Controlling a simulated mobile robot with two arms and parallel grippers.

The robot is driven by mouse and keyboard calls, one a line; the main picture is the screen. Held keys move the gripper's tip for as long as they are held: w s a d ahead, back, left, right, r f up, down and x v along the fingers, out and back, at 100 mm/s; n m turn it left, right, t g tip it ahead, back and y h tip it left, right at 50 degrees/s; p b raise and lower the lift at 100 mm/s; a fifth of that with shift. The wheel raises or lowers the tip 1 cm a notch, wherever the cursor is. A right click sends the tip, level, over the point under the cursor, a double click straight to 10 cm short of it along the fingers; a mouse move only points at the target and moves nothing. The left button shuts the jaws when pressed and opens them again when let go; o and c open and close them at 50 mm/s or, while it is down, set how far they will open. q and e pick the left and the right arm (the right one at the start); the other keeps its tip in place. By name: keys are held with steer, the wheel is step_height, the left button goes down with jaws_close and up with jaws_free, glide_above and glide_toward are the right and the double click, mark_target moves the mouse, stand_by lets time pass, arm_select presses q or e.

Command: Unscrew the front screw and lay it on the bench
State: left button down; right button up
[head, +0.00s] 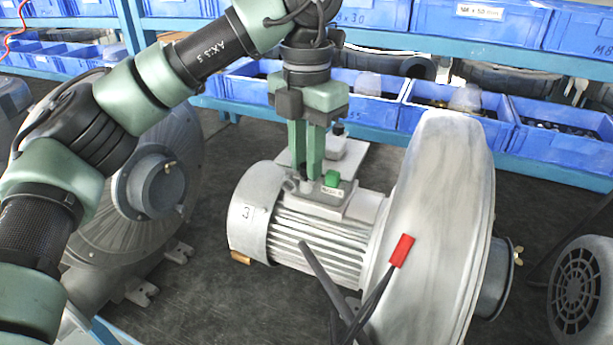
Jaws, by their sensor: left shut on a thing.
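The blower's grey motor (310,235) lies in the middle of the bench, with a grey terminal box (335,200) on top. My left gripper (307,180) points straight down at the near-left part of this box. Its green fingers are closed on a small dark thing, which I take to be the front screw; the fingers hide most of it. I cannot tell whether the screw is still in its hole. A small green part (331,178) sits on the box just right of the fingertips. My right gripper is not in view.
The big blower housing (435,220) stands right of the motor, with a red-ended dark rod (401,250) in front. Another blower (150,190) is at left. A pale plate (345,160) lies behind the motor. Blue bins (360,108) line the back. Dark bench (200,285) is clear front left.

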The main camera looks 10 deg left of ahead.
arm_select(q)
steer(key=n, duration=0.5)
steer(key=shift+r+b, duration=0.1)
steer(key=shift+b, duration=0.3)
steer(key=c, duration=1.6)
jaws_free()
steer(key=shift+o, duration=0.2)
